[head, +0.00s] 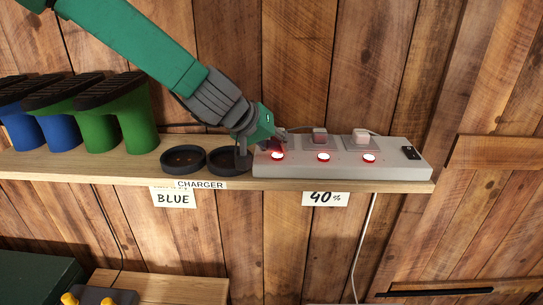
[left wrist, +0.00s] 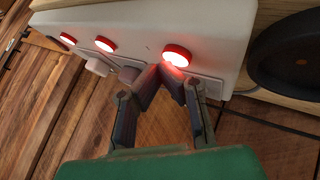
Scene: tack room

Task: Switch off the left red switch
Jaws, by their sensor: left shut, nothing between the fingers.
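A grey power strip (head: 345,167) lies on a wooden shelf with three round red switches in a row, all glowing. The left red switch (head: 278,156) is at the strip's left end; it shows in the left wrist view (left wrist: 177,56) as the nearest one. The middle switch (head: 323,157) and right switch (head: 369,158) are to its right. My left gripper (head: 277,143) is shut and empty, with its fingertips (left wrist: 163,70) right at the edge of the left switch. I cannot tell whether they touch it. My right gripper is not in view.
Two black round dishes (head: 184,159) sit left of the strip, by a "CHARGER" label (head: 201,185). Plugs (head: 320,137) stand in the strip behind the switches. A small black part (head: 411,153) is at its right end. Blue and green boot-like things (head: 129,115) stand at left.

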